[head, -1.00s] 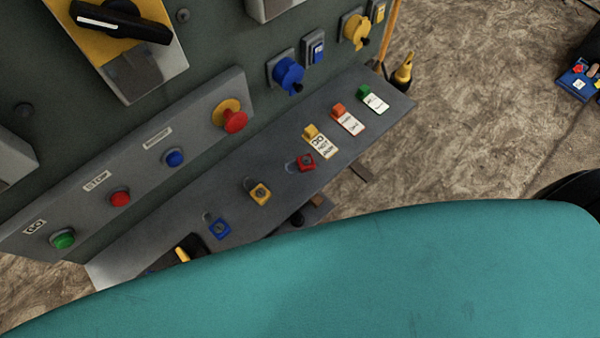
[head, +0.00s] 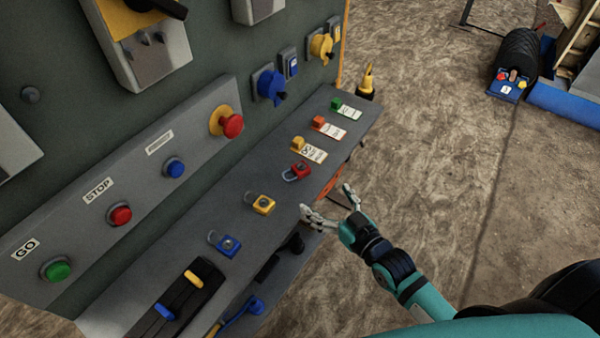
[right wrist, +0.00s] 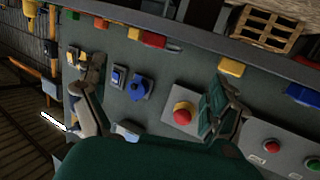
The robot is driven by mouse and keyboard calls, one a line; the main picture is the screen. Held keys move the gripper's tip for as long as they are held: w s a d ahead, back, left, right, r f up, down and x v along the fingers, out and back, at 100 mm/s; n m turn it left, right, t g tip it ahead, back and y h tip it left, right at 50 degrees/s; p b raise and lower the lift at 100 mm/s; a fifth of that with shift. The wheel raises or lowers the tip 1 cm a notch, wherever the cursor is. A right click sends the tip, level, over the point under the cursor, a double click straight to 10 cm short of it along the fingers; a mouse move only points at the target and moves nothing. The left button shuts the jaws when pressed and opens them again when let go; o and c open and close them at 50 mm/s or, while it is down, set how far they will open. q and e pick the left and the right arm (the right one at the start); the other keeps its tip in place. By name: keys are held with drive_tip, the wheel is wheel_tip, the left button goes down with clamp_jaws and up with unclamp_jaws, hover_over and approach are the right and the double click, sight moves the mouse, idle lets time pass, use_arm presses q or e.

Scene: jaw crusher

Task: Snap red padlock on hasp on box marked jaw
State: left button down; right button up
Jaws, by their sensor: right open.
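The red padlock (head: 300,170) lies on the grey shelf (head: 215,205) below the control panel, its shackle toward the panel; it also shows in the right wrist view (right wrist: 153,39). My right gripper (head: 326,200) is open and empty, just off the shelf's front edge, to the lower right of the red padlock and apart from it. In the right wrist view its fingers (right wrist: 155,75) stand wide apart before the panel. I can read no "jaw" marking and make out no hasp; a grey box with a yellow plate and black handle (head: 150,45) is cut by the top edge. My left gripper is out of view.
Yellow (head: 263,204) and blue (head: 226,243) padlocks and several tags (head: 309,150) share the shelf. Push buttons (head: 120,215) and a red mushroom button (head: 231,126) jut out behind. Blue (head: 269,86) and yellow (head: 321,46) rotary switches are farther along.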

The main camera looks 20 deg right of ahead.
sight(300, 174)
drive_tip(key=x, duration=0.6)
drive_tip(key=shift+w+a, duration=0.25)
drive_tip(key=shift+w, duration=0.05)
drive_tip(key=shift+r+x, duration=0.2)
drive_tip(key=shift+x, duration=2.45)
drive_tip(key=shift+d, duration=0.1)
drive_tip(key=shift+c, duration=0.4)
drive_tip(key=c, duration=1.2)
drive_tip(key=shift+c, duration=0.7)
drive_tip(key=shift+r, duration=0.15)
